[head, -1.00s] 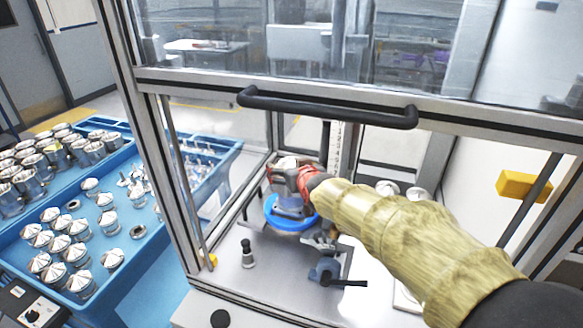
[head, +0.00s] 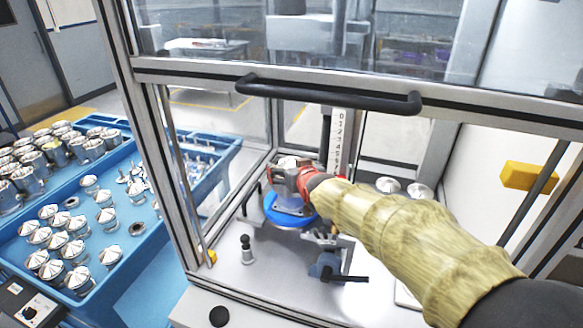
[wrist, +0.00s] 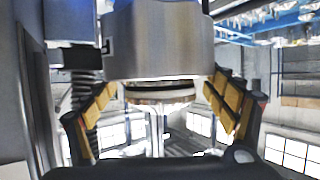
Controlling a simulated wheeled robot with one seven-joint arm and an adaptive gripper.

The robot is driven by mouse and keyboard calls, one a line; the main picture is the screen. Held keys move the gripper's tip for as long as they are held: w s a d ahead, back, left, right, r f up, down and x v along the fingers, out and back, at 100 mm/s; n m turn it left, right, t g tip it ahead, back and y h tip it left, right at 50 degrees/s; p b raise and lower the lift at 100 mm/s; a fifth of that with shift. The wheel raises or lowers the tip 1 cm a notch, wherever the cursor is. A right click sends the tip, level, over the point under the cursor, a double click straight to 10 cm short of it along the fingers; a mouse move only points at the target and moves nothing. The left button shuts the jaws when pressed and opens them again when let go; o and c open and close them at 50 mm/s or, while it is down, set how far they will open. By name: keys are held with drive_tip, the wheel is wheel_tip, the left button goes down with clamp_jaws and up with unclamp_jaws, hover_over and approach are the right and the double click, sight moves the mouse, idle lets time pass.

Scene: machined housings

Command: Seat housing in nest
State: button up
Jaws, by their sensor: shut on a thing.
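My gripper (head: 287,182) is inside the guarded cell, at the end of my sleeved arm. In the wrist view its yellow-padded fingers (wrist: 162,98) are on both sides of a grey metal cylindrical housing (wrist: 160,42) and shut on it. A dark band and a pale ring show at the housing's lower end. In the head view the gripper is just above a blue round fixture (head: 283,218), which looks like the nest. The gripper hides most of the housing there. I cannot tell whether the housing touches the nest.
A framed window with a black handle (head: 330,95) spans above my arm. A clamp with a black lever (head: 328,268) and a small plunger (head: 247,250) stand on the cell floor. A blue tray (head: 130,262) of metal parts is at left. A yellow block (head: 532,177) is at right.

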drive_tip(key=shift+f+b, duration=0.1)
drive_tip(key=shift+b, duration=0.25)
drive_tip(key=o, duration=1.8)
drive_tip(key=shift+o, duration=0.9)
drive_tip(key=shift+f, duration=0.15)
drive_tip(key=shift+s+f, duration=0.1)
drive_tip(key=shift+f, duration=0.25)
drive_tip(key=shift+r, duration=5.15)
drive_tip(key=shift+r, duration=0.15)
